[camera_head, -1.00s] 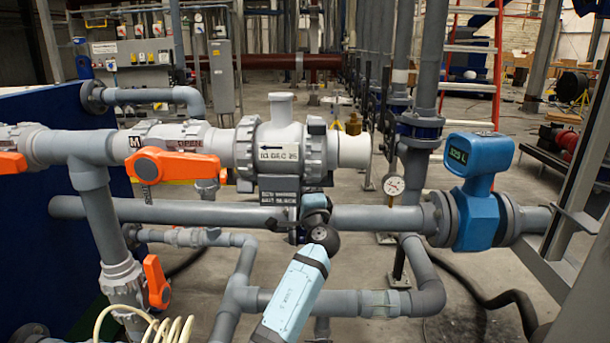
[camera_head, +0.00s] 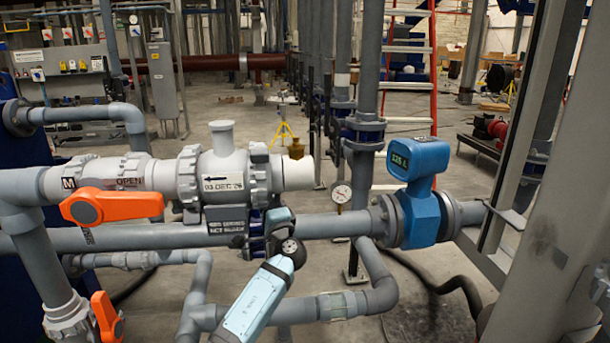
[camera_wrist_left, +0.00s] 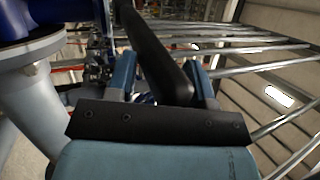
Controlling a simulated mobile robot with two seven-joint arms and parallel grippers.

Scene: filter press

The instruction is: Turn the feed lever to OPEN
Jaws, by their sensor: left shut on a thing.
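An orange lever (camera_head: 110,205) sits on the upper grey pipe at the left, pointing right, below a label reading OPEN (camera_head: 130,182). A second orange lever (camera_head: 106,316) is lower, at the bottom left. I cannot tell whether either is the feed lever. My left gripper (camera_head: 277,218) is at the middle pipe, just right of a dark label plate (camera_head: 228,219). In the left wrist view a black bar (camera_wrist_left: 160,55) runs between the two blue fingers, and the gripper is shut on it. In the head view the grip itself is mostly hidden. My right gripper is not in view.
A blue flow meter (camera_head: 418,190) sits on the middle pipe at the right, with a round gauge (camera_head: 341,192) beside it. A grey column (camera_head: 560,200) stands close at the right. Pipes crowd the left and centre. A red ladder (camera_head: 408,80) stands behind.

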